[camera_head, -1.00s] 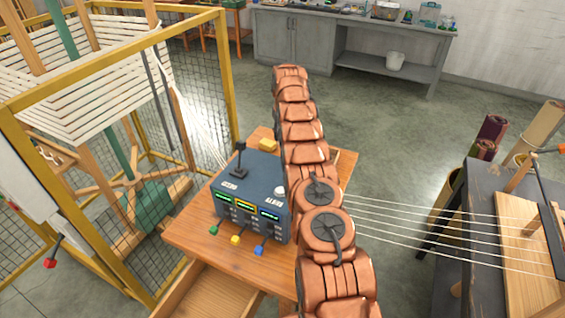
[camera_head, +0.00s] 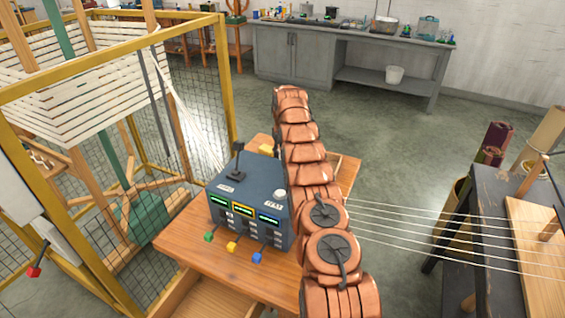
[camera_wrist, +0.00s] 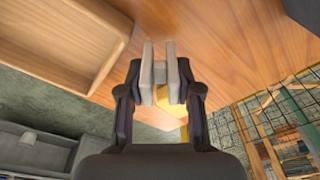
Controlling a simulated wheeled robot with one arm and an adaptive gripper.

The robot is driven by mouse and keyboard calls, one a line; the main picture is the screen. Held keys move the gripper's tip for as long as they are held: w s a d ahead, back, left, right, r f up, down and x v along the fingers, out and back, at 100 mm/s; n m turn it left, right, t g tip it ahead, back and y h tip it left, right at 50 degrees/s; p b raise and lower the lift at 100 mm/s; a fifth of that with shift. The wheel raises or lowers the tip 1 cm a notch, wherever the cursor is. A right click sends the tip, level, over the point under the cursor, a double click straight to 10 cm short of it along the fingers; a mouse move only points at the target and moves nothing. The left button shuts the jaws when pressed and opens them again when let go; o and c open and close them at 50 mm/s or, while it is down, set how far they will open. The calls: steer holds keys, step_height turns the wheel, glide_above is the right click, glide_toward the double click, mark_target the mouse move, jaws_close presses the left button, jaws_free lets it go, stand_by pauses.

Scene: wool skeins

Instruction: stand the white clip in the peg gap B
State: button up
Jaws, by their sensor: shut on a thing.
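My gripper (camera_wrist: 160,72) shows in the wrist view, its two grey fingers close together above the wooden table. It is shut on a narrow pale piece (camera_wrist: 160,70) between the fingers, mostly hidden by them; it is consistent with the white clip, but its shape is not clear. In the head view my copper arm reaches away over the table and hides the gripper. I cannot make out peg gap B in either view.
A blue-grey control box (camera_head: 248,205) with three screens and green, yellow and blue levers stands on the wooden table (camera_head: 180,240). A yellow block (camera_head: 265,149) lies behind it. A yellow-framed cage (camera_head: 225,90) stands left. White threads (camera_head: 420,220) run to the right bench (camera_head: 490,240).

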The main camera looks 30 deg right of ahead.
steer(key=shift+f+p, duration=0.35)
steer(key=shift+f, duration=0.75)
steer(key=shift+f, duration=0.2)
steer(key=o, duration=1)
steer(key=shift+d+r, duration=0.1)
step_height(320, 180, up, 2)
steer(key=shift+s+r+b, duration=0.1)
steer(key=shift+b, duration=0.45)
steer(key=shift+r+p, duration=0.95)
steer(key=shift+p, duration=0.1)
steer(key=r+p, duration=0.1)
steer(key=p, duration=0.2)
steer(key=shift+d+r, duration=0.1)
steer(key=shift+r, duration=0.15)
steer(key=shift+r+p, duration=0.3)
steer(key=shift+r, duration=0.8)
